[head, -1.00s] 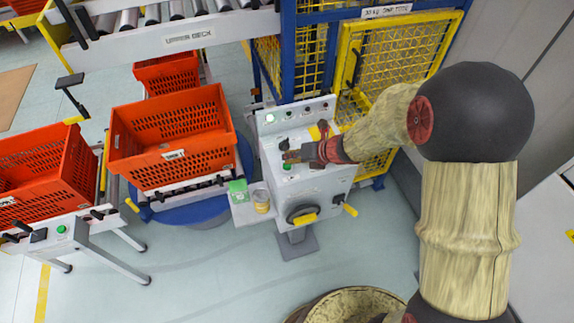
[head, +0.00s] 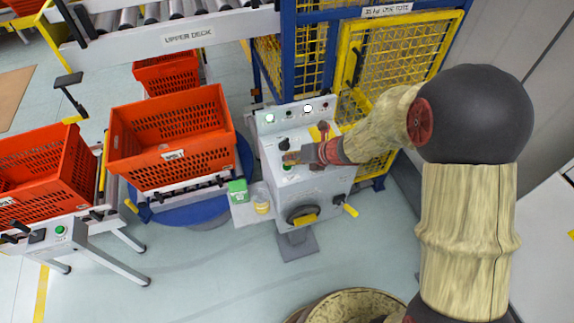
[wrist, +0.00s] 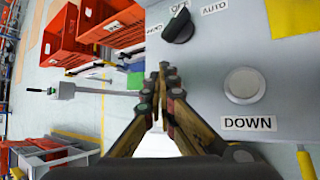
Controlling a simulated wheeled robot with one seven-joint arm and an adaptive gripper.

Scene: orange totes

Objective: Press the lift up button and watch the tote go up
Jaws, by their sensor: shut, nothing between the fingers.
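The grey control box (head: 325,183) stands at the middle of the head view, with a row of lamps on its back panel. My gripper (head: 290,158) is shut and empty, its tips low over the box top beside a green button (head: 287,167). No up button shows in the wrist view; I cannot tell whether the tips touch one. An orange tote (head: 172,152) sits on a small roller platform over a blue round base (head: 195,210).
The upper deck conveyor (head: 185,33) runs across the back left. Another orange tote (head: 45,165) stands on a roller stand at left. A yellow mesh gate (head: 400,50) is behind the box.

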